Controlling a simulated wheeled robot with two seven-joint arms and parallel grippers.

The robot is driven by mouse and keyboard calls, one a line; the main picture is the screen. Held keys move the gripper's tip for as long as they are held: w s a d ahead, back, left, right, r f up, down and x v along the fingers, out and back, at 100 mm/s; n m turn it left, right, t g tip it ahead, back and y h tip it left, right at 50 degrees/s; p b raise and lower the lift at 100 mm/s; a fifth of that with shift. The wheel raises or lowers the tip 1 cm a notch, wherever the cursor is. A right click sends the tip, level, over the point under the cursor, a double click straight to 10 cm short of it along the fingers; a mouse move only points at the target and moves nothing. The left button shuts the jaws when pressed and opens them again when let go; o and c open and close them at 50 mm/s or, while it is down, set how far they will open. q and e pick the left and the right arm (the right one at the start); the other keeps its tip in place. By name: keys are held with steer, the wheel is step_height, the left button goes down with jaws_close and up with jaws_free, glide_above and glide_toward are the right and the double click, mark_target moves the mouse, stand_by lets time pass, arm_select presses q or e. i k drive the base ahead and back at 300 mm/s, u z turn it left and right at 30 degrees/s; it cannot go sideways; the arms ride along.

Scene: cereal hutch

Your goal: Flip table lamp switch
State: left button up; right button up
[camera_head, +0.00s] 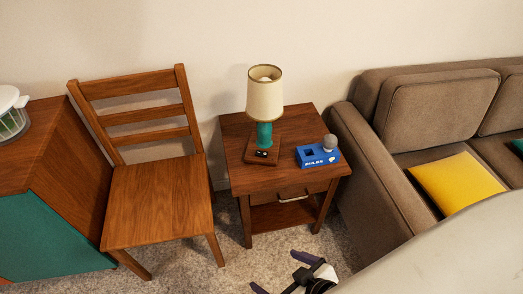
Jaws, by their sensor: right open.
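The table lamp (264,100) has a cream shade and a teal stem, and stands upright on a square wooden base. A small dark switch (262,154) with a light mark shows on the front of the base. The lamp is on a wooden side table (234,171). My right gripper (277,271) is at the bottom of the picture, in front of the side table and apart from the lamp. Its dark fingers are spread and nothing shows between them. My left gripper is out of the picture.
A blue box (318,160) with a grey round bulb sits right of the lamp. A wooden chair (160,200) stands left, beside a wood and teal cabinet (55,235). A brown sofa (372,165) with a yellow cushion (455,183) is right. Carpet shows in front of the table.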

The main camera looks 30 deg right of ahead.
mark_target(259, 153)
steer(key=z, duration=0.1)
steer(key=k, duration=0.5)
steer(key=z, duration=1.4)
steer(key=i, duration=0.5)
steer(key=z, duration=0.05)
